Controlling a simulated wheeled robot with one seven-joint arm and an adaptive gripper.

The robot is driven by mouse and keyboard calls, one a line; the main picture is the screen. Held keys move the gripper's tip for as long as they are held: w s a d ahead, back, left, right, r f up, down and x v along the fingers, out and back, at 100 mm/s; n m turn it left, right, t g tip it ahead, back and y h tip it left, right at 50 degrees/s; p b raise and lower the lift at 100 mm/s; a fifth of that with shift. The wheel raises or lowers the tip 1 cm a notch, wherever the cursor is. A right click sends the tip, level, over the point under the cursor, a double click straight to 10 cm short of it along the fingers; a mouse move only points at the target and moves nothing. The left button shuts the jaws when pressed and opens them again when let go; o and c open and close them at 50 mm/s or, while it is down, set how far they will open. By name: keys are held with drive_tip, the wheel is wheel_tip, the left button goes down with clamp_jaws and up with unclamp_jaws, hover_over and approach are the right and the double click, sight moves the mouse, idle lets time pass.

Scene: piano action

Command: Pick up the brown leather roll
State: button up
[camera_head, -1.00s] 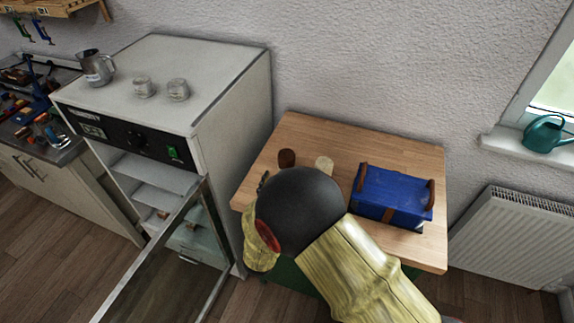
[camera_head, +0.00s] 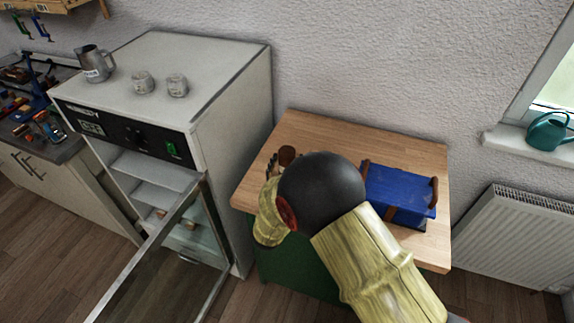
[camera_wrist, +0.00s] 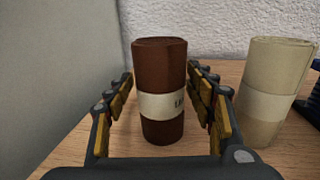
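The brown leather roll (camera_wrist: 161,65) stands upright on the wooden table, with a pale label band around its middle. In the wrist view it is between the two open fingers of my gripper (camera_wrist: 162,105), with a gap showing on each side. In the head view the roll (camera_head: 287,154) shows just beyond my gripper (camera_head: 272,168), near the table's left back part. My arm hides most of the gripper there.
A cream roll (camera_wrist: 275,90) stands close to the right of my right finger. A white cabinet (camera_head: 232,120) with an open glass door (camera_head: 150,255) stands left of the table.

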drive_tip(key=c, duration=1)
drive_tip(key=shift+r, duration=0.15)
drive_tip(key=shift+c, duration=0.2)
